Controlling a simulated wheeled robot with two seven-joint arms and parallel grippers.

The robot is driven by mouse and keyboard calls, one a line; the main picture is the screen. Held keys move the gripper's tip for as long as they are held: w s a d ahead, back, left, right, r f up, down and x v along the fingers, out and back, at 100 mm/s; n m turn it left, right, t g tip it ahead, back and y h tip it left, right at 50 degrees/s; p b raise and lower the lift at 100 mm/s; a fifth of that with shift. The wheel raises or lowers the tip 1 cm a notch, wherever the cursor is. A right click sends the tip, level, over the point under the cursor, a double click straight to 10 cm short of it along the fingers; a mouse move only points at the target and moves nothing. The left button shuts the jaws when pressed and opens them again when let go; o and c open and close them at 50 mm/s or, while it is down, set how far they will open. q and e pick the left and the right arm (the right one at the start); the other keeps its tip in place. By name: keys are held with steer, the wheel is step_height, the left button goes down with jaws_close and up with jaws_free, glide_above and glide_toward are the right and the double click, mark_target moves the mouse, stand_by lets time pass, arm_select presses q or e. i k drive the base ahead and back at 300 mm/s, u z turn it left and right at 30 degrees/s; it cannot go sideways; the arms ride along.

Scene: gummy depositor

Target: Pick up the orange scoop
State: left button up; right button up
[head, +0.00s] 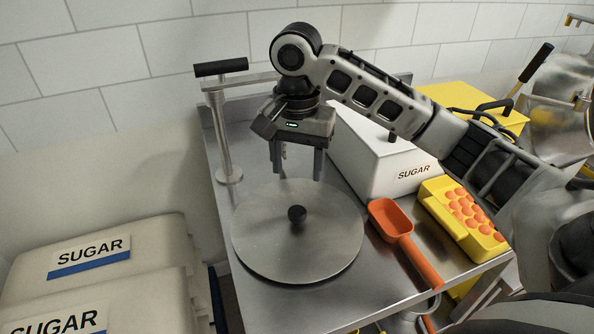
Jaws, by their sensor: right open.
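The orange scoop (403,238) lies on the steel table, right of the round metal lid. Its bowl faces the back and its handle points toward the front right edge. My right gripper (297,162) hangs above the back part of the lid, fingers pointing down, open and empty. It is left of the scoop and apart from it. My left gripper is not in view.
The round lid (262,245) has a dark knob. A white SUGAR box (375,165) stands behind the scoop, and a yellow tray (437,205) of orange gummies is to its right. A metal post (223,140) with a black handle rises at left.

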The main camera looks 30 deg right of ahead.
mark_target(392, 225)
steer(key=k, duration=1)
